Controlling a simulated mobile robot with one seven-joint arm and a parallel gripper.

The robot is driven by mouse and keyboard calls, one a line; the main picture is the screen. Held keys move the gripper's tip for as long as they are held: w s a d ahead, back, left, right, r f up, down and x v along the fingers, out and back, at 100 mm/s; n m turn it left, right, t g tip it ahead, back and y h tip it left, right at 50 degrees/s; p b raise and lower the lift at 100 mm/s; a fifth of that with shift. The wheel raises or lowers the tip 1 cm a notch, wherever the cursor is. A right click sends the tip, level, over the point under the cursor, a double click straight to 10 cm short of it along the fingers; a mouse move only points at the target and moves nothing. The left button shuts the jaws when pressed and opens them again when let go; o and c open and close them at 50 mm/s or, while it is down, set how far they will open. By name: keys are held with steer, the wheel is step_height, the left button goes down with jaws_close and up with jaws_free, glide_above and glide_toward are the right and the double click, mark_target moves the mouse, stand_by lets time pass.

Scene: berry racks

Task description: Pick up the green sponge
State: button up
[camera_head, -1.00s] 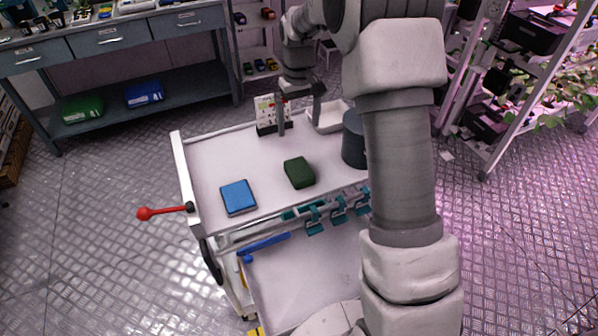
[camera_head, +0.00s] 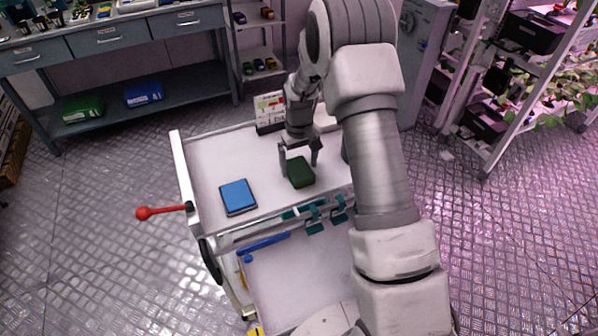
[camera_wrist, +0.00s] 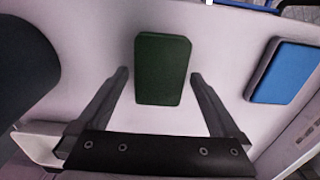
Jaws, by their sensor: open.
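In the wrist view the green sponge (camera_wrist: 162,70) is upper middle, just beyond and between the lines of my two fingers. My gripper (camera_head: 299,158) is open and empty, above the sponge's far side in the head view. In the wrist view my gripper (camera_wrist: 159,76) has a finger on either side of the sponge, with white surface showing between each finger and the sponge. I cannot tell the exact height of the fingertips above the cart top.
A blue sponge-like block (camera_head: 238,197) lies left of the green sponge; it also shows in the wrist view (camera_wrist: 284,72). A small card stand (camera_head: 269,110) is at the cart's back. A dark round container (camera_wrist: 25,70) shows at left in the wrist view. A red-knobbed lever (camera_head: 160,212) sticks out left.

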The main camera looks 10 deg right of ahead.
mark_target(302, 169)
steer(key=shift+f, duration=0.3)
steer(key=c, duration=1.3)
steer(key=shift+r, duration=0.5)
steer(key=r, duration=0.3)
steer(key=shift+s+d+r, duration=0.1)
steer(key=shift+d+r, duration=0.25)
steer(key=shift+r, duration=0.05)
steer(key=s+d+r, duration=0.2)
steer(key=d, duration=0.1)
steer(key=s+d+r, duration=0.2)
steer(key=d, duration=0.1)
steer(key=s+d+r, duration=0.1)
steer(key=d+r, duration=0.1)
steer(key=d, duration=0.1)
steer(key=shift+s+d+r, duration=0.15)
steer(key=shift+s+d, duration=0.05)
steer(key=shift+s, duration=0.2)
